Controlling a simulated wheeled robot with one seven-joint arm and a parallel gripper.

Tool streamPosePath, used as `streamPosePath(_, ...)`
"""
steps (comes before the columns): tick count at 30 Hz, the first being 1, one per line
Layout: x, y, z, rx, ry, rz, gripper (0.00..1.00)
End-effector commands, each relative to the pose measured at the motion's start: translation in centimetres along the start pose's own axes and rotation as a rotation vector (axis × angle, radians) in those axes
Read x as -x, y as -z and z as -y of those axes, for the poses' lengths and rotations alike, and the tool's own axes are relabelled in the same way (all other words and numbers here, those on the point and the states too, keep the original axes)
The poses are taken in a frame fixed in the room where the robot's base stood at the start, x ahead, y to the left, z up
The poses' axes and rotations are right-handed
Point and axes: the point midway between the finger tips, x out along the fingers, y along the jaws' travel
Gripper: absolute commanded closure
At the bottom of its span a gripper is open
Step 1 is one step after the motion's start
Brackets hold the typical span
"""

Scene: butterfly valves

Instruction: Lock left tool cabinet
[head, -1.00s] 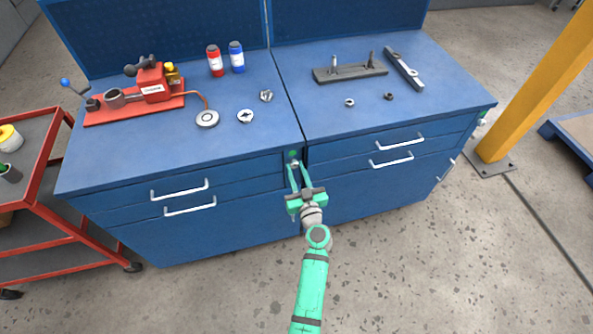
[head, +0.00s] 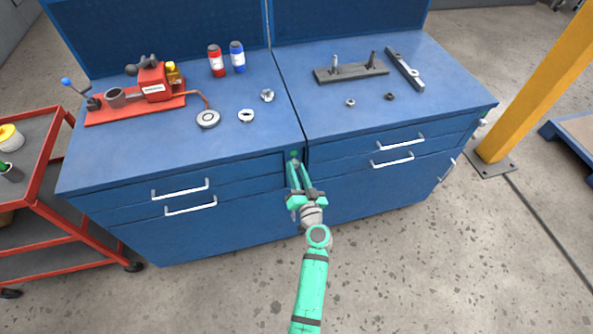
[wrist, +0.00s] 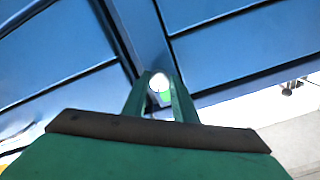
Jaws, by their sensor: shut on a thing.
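The left tool cabinet (head: 240,232) is blue, with two drawers shut at its front. A small green-marked lock (head: 294,155) sits at the top right of its front, beside the seam with the right cabinet. My green gripper (head: 297,170) reaches up to this lock. In the wrist view its two fingers (wrist: 160,90) close on a small bright, rounded lock knob (wrist: 158,82). A green patch shows just below the knob. The fingers hide most of the knob in the head view, so its exact turn cannot be told.
The right cabinet (head: 365,190) stands directly beside it. A red cart (head: 60,200) is at the left and a yellow post (head: 530,90) at the right. The floor in front is clear.

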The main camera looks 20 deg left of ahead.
Motion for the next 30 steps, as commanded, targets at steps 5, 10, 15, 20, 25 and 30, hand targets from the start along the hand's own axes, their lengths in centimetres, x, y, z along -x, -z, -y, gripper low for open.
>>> streamPosePath(5, 0.15, 0.01, -0.04, -0.166, 0.000, 0.000, 0.97)
streamPosePath(10, 0.19, 0.02, -0.05, -0.328, -0.001, 0.000, 0.97)
streamPosePath(15, 0.19, 0.01, -0.01, -0.490, 0.000, 0.001, 0.97)
streamPosePath(20, 0.18, -0.02, 0.06, -0.640, 0.000, 0.001, 0.97)
streamPosePath(25, 0.17, -0.02, 0.09, -0.786, 0.000, 0.001, 0.97)
streamPosePath(30, 0.17, -0.01, 0.10, -0.908, 0.000, 0.002, 0.97)
